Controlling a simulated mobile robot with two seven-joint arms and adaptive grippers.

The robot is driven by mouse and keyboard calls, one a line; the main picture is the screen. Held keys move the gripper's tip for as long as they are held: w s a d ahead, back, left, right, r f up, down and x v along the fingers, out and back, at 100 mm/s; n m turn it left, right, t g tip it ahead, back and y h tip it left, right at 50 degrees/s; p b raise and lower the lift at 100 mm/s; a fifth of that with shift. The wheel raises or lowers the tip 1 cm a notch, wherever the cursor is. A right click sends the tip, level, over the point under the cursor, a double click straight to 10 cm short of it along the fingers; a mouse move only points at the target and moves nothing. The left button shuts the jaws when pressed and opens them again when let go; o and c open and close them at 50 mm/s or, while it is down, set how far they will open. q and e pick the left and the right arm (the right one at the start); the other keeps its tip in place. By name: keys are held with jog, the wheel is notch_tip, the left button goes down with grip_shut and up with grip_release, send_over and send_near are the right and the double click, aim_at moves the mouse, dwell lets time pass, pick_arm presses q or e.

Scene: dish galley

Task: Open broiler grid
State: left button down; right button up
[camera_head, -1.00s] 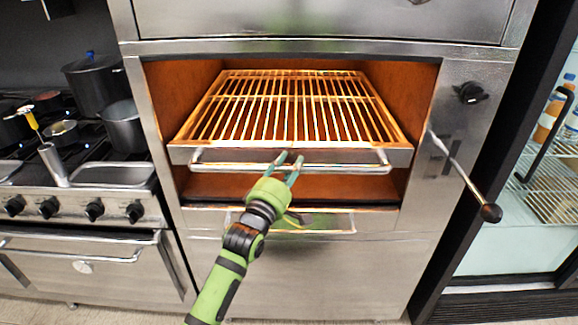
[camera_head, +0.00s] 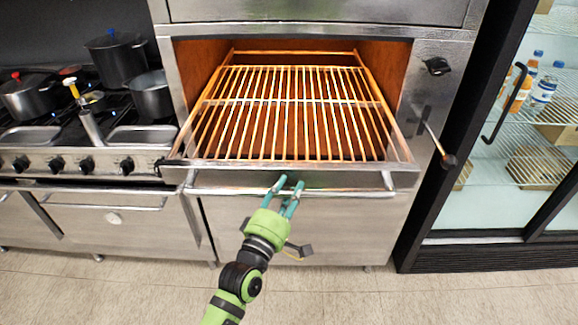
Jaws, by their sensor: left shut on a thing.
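The broiler grid (camera_head: 290,112) is a rack of glowing orange bars with a steel front. It is pulled out well past the front of the steel broiler (camera_head: 438,100). A horizontal bar handle (camera_head: 340,193) runs along its front. My left gripper (camera_head: 285,188), green with teal fingers, is shut on this handle near its middle. Its arm comes in from the bottom of the view. My right gripper is not in view.
A stove (camera_head: 60,158) with several pots stands at the left. A glass-door fridge (camera_head: 515,200) stands at the right. Tiled floor (camera_head: 130,290) is free in front.

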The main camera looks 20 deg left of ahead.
pick_arm(q)
jog(key=s, duration=0.2)
jog(key=s+d+p, duration=0.1)
jog(key=s, duration=0.2)
jog(key=shift+d, duration=0.2)
jog(key=c, duration=0.8)
grip_release()
jog(key=shift+c, duration=0.2)
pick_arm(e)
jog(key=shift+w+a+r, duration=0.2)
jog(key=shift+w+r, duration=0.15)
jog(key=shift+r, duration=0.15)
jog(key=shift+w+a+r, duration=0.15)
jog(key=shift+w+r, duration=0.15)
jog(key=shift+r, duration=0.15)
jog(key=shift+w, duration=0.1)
pick_arm(q)
jog(key=v, duration=1.2)
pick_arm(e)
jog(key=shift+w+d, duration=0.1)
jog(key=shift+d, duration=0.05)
pick_arm(q)
jog(key=shift+f, duration=0.1)
